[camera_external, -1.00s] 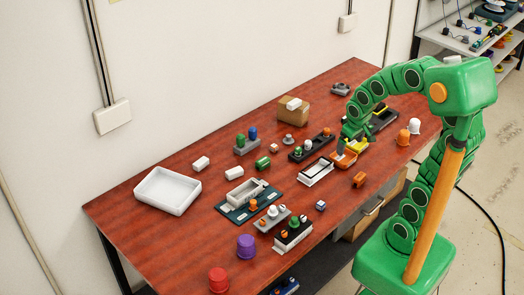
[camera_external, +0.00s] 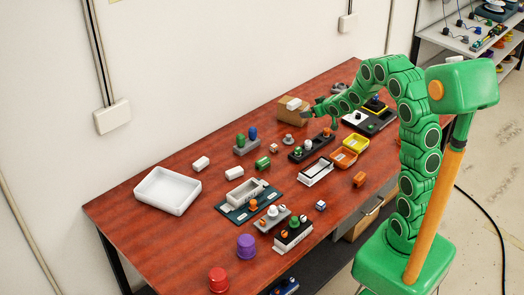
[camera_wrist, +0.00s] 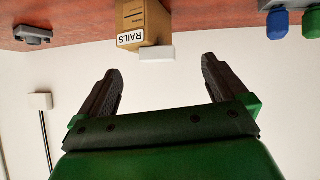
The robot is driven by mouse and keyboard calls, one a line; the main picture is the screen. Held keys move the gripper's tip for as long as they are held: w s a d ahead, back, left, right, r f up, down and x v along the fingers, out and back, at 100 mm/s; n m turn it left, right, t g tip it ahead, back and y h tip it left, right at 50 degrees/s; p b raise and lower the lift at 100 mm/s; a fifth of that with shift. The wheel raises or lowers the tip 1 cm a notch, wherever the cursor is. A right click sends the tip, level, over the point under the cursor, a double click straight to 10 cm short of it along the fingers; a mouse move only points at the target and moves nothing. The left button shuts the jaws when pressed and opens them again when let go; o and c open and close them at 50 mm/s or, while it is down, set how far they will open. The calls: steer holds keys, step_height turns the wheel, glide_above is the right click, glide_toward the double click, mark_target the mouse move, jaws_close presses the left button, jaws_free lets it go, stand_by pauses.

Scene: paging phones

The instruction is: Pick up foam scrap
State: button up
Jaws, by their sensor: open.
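A small white block (camera_external: 293,103), which looks like the foam scrap, lies on top of a cardboard box (camera_external: 284,113) at the back of the table. In the wrist view, which is upside down, the white block (camera_wrist: 157,53) shows at the box's top edge, and the box (camera_wrist: 144,20) has a label reading RAILS. My gripper (camera_wrist: 162,66) is open and empty; the block appears between its fingertips in the picture but beyond them, apart. In the external view my gripper (camera_external: 312,110) is just right of the box.
Similar white blocks (camera_external: 201,163) lie mid-table near a white tray (camera_external: 167,206). A grey holder with green and blue knobs (camera_external: 245,148) stands left of the box. A black rail (camera_external: 311,148) and a yellow bin (camera_external: 356,142) are in front. The wall rises behind the table.

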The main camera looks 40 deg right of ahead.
mark_target(291, 102)
steer(key=w+d+f+t, duration=0.1)
steer(key=w, duration=0.1)
steer(key=w+d+f+t+y, duration=0.1)
steer(key=w, duration=0.1)
steer(key=w+d+f+t, duration=0.1)
steer(key=w+t, duration=0.1)
steer(key=shift+w+d+f+n+y, duration=0.25)
steer(key=shift+w+d+n+y, duration=0.05)
steer(key=shift+w+y, duration=0.1)
steer(key=shift+w+d+f+t+y, duration=0.25)
steer(key=shift+w+t+y, duration=0.1)
steer(key=shift+t, duration=0.25)
steer(key=shift+w+a, duration=0.1)
steer(key=shift+w, duration=0.6)
steer(key=shift+w+a+f, duration=0.1)
steer(key=shift+w, duration=0.75)
steer(key=shift+w+a+f, duration=0.15)
steer(key=shift+w, duration=0.65)
steer(key=shift+w+a+f, duration=0.1)
steer(key=shift+w, duration=1.5)
steer(key=shift+c, duration=0.3)
steer(key=shift+f, duration=0.1)
steer(key=c, duration=1)
